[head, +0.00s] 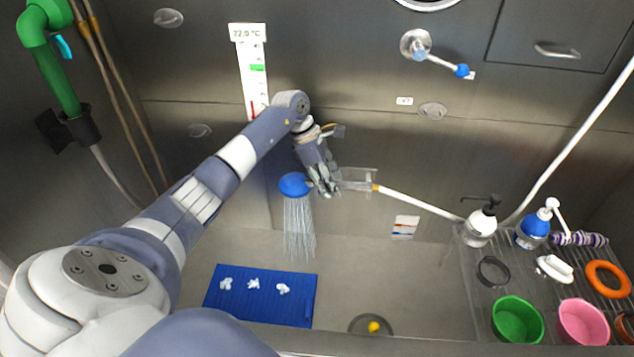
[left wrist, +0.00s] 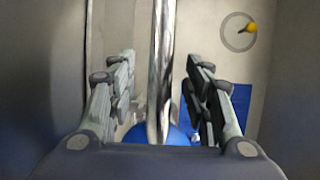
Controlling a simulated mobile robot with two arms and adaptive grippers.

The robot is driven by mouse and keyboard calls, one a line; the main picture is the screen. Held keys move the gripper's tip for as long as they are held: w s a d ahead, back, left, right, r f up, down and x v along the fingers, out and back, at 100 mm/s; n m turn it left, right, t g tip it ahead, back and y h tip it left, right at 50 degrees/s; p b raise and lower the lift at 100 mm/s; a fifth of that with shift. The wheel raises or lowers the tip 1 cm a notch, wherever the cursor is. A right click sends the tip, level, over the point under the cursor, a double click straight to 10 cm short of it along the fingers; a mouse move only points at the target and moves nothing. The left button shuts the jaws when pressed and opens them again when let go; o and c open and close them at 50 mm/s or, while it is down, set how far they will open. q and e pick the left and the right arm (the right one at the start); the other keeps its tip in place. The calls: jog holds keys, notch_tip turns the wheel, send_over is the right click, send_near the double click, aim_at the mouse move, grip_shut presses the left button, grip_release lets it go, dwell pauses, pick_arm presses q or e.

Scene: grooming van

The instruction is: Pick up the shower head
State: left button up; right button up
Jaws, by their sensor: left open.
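The shower head (head: 295,186) has a round blue face and sprays water down in the head view. Its metal handle points right to a holder (head: 357,180) on the back wall. My left gripper (head: 327,188) is open at the handle, just right of the blue face. In the left wrist view the shiny handle (left wrist: 162,70) runs between the two open fingers (left wrist: 165,100), with the blue head partly hidden below it. I cannot tell whether a finger touches the handle. My right gripper is not in view.
A white hose (head: 420,204) leads right from the holder. A blue mat (head: 261,312) with white tufts lies on the tub floor, near a drain with a yellow duck (head: 374,327). A rack at right holds bottles, a green bowl (head: 517,320) and a pink bowl (head: 583,323).

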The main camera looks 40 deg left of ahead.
aim_at(335, 180)
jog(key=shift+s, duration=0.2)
pick_arm(q)
grip_shut()
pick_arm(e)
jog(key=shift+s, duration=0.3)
pick_arm(q)
jog(key=shift+r, duration=0.1)
jog(key=shift+r+b, duration=0.4)
jog(key=shift+r, duration=0.05)
notch_tip(335, 180, up, 2)
jog(key=shift+w+a+r+b, duration=0.1)
jog(key=shift+r+b, duration=0.15)
jog(key=shift+b, duration=0.55)
jog(key=s+d+r+b, duration=0.1)
jog(key=s+d+b, duration=0.1)
jog(key=s+d, duration=0.3)
jog(key=s+d+b, duration=0.2)
jog(key=s+d, duration=0.2)
jog(key=s, duration=0.4)
jog(key=shift+s+r+p, duration=0.15)
jog(key=shift+r+p, duration=0.55)
jog(key=shift+r, duration=0.7)
jog(key=shift+s+r+p, duration=0.1)
jog(key=shift+r+p, duration=0.6)
jog(key=shift+r, duration=0.7)
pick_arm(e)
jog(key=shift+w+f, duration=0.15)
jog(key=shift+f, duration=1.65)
